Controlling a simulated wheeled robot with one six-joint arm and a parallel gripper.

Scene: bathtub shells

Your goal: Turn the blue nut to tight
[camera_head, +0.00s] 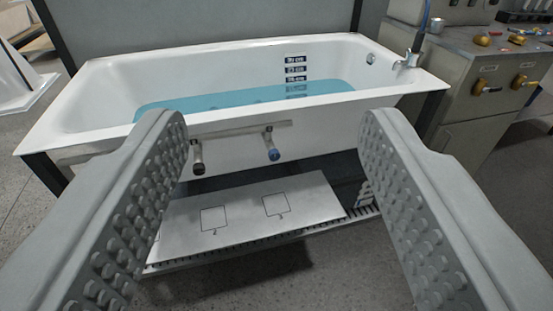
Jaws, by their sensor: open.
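The blue nut (274,154) is on the end of a short stub that sticks out from a rail (240,131) on the front wall of a white bathtub (330,130). A similar stub with a dark end (199,168) is to its left. My gripper (272,130) is open and empty. Its two grey studded fingers stand wide apart at the left and right of the picture. The nut shows between them, farther off and touching neither. I cannot tell from this view how tight the nut is.
The tub holds blue water (240,98) beside a depth scale (295,73). A white board with marked squares (245,212) lies below the stubs on a grating. A control cabinet with valves (490,85) stands at the right. The grey floor (290,280) in front is clear.

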